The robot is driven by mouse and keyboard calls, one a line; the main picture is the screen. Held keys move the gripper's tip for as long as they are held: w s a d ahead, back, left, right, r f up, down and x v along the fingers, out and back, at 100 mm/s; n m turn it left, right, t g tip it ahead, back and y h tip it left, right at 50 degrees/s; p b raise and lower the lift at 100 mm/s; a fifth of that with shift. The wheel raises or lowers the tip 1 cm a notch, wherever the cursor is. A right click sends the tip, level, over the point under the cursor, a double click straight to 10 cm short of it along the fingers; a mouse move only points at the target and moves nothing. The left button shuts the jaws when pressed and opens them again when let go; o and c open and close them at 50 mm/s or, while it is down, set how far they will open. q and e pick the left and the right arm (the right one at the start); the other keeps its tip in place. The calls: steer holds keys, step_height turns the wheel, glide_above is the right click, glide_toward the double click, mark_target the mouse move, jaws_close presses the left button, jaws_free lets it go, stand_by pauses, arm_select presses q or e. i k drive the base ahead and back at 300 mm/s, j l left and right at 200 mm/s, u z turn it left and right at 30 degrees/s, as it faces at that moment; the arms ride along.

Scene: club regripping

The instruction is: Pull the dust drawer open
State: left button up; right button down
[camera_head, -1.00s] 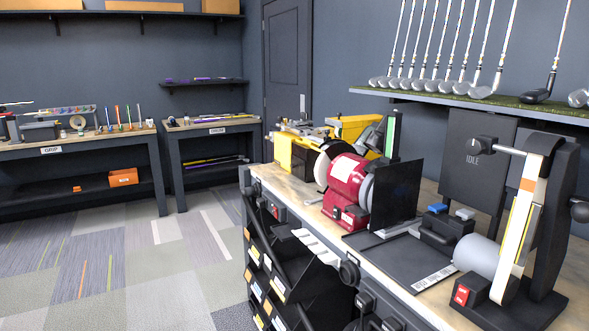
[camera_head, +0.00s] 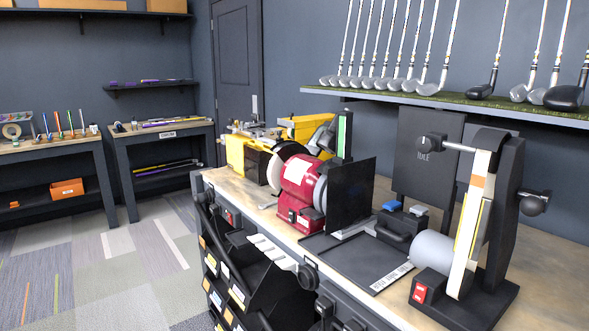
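No part that I can surely name as the dust drawer shows. A dark box with a handle (camera_head: 402,229) sits at the back of a flat black tray (camera_head: 345,256), between the red bench grinder (camera_head: 299,190) and the belt sander (camera_head: 468,225). I cannot tell if it is the drawer. Dark fittings (camera_head: 325,306) on the bench front are cut off at the bottom edge, and I cannot tell what they are. Neither of my grippers can be made out in the head view.
The wooden bench (camera_head: 235,190) also carries a yellow machine (camera_head: 247,155). A black rack with labelled bins (camera_head: 238,292) stands against its front. Club heads (camera_head: 430,88) line a wall shelf above. Carpet floor (camera_head: 100,285) is free at the left.

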mark_target(252, 168)
steer(key=i+j+z, duration=0.45)
steer(key=j+z, duration=0.2)
steer(key=i+j+z, duration=0.15)
steer(key=j+z, duration=0.15)
steer(key=i+j, duration=0.15)
steer(key=j, duration=0.3)
steer(key=i+j+z, duration=0.1)
steer(key=j, duration=0.4)
steer(key=i+j, duration=0.2)
steer(key=j, duration=0.25)
steer(key=i+j+z, duration=0.1)
steer(key=j, duration=0.4)
steer(key=i+j, duration=0.15)
steer(key=j, duration=0.35)
steer(key=i+j+z, duration=0.15)
steer(key=j, duration=0.3)
